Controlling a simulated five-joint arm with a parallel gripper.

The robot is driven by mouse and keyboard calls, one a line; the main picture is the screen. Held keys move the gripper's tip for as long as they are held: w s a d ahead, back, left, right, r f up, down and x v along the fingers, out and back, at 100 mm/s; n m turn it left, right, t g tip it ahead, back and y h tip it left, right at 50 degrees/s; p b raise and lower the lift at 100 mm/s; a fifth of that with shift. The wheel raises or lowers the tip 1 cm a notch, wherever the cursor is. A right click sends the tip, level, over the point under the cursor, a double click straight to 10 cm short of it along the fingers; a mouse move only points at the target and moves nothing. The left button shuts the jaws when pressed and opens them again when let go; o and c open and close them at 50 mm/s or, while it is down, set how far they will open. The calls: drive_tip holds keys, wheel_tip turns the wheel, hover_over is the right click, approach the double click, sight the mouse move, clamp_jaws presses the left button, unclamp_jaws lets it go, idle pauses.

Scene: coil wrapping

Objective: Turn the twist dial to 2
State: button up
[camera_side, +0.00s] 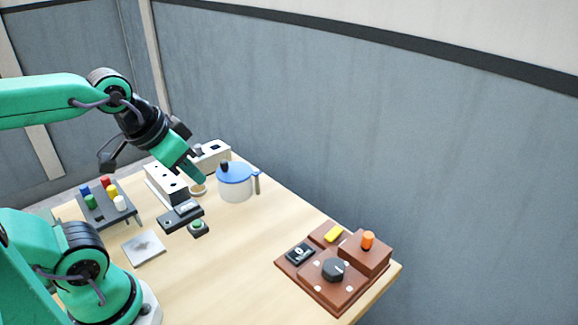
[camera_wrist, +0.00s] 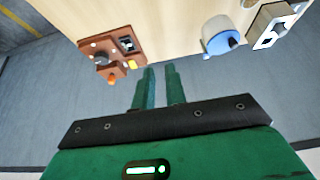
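The twist dial (camera_side: 334,268) is a black round knob on a brown box panel (camera_side: 312,288) at the front right of the table. In the wrist view the dial (camera_wrist: 101,59) shows small at the upper left, on the brown panel (camera_wrist: 88,44); its setting is too small to read. My gripper (camera_side: 200,179) is in the air at the back of the table, near the blue-lidded pot, well away from the dial. In the wrist view its two green fingers (camera_wrist: 160,70) stand slightly apart with nothing between them.
The panel also carries an orange knob (camera_side: 368,240), a yellow block (camera_side: 333,233) and a black switch (camera_side: 299,252). A pot with a blue lid (camera_side: 236,186) stands near my gripper. White blocks (camera_side: 166,185) and a rack of coloured pegs (camera_side: 108,212) are left. Bare table lies between pot and panel.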

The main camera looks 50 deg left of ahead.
drive_tip(key=o, duration=0.7)
drive_tip(key=shift+w+d+r, duration=0.1)
drive_tip(key=shift+w+d, duration=0.05)
drive_tip(key=shift+w, duration=0.1)
drive_tip(key=o, duration=0.3)
drive_tip(key=shift+w+d, duration=0.15)
drive_tip(key=shift+w, duration=0.1)
drive_tip(key=m+g, duration=0.5)
drive_tip(key=m, duration=0.4)
approach(334, 266)
drive_tip(key=shift+w+a, duration=0.2)
drive_tip(key=shift+a, duration=0.05)
drive_tip(key=shift+d+f+g, duration=0.3)
drive_tip(key=shift+f, duration=0.1)
drive_tip(key=shift+f, duration=0.1)
drive_tip(key=shift+f, duration=3.8)
